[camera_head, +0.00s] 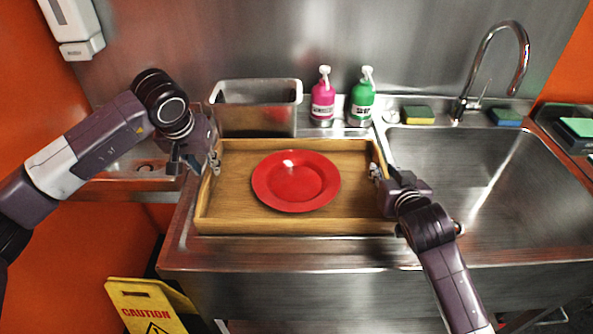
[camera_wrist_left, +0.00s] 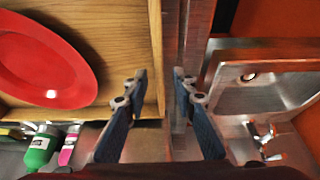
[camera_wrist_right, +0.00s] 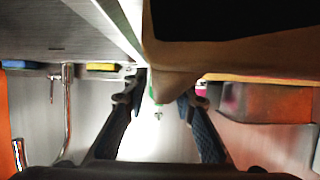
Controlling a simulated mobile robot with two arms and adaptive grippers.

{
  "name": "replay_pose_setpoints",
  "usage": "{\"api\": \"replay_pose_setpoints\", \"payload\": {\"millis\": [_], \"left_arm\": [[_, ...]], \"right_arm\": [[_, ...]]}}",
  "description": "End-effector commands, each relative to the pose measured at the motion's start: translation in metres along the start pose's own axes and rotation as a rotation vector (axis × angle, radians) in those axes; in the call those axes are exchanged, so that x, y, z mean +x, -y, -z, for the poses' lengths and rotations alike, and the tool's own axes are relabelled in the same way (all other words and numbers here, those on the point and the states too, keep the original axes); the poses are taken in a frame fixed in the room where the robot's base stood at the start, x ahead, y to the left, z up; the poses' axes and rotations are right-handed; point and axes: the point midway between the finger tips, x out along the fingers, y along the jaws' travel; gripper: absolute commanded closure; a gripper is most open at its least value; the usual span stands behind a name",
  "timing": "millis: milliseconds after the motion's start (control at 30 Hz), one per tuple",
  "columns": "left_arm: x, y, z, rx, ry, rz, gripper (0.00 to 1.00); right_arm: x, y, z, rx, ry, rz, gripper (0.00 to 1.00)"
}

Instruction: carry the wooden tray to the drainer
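The wooden tray (camera_head: 230,222) rests on the steel counter left of the sink, with a red plate (camera_head: 296,181) lying in it. My left gripper (camera_head: 196,165) is at the tray's left end. In the left wrist view its fingers (camera_wrist_left: 160,75) are apart, on either side of the tray's end wall (camera_wrist_left: 155,50). My right gripper (camera_head: 382,174) is at the tray's right end. In the right wrist view its fingers (camera_wrist_right: 163,88) are apart with the tray wall (camera_wrist_right: 172,60) between them. I cannot make out a drainer for certain.
A steel bin (camera_head: 255,121), a pink bottle (camera_head: 322,103) and a green bottle (camera_head: 362,103) stand behind the tray. The empty sink (camera_head: 470,175) with a tall faucet (camera_head: 520,60) is right. Sponges lie on its back rim. A yellow caution sign (camera_head: 147,308) stands front left.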

Motion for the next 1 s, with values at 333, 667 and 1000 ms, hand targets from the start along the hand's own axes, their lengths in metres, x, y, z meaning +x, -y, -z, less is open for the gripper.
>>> {"api": "replay_pose_setpoints", "payload": {"millis": [333,667,1000], "left_arm": [[-0.071,0.001,0.001,0.000,-0.004,0.001,0.75],[-0.088,0.001,0.000,0.000,0.000,0.001,0.75],[-0.088,0.000,0.000,0.000,0.000,0.001,0.75]], "right_arm": [[0.000,0.000,0.000,0.000,0.000,0.000,0.75],[-0.009,0.000,0.000,0.000,-0.001,0.001,0.75],[-0.069,0.000,-0.001,0.000,0.000,0.002,0.75]]}}
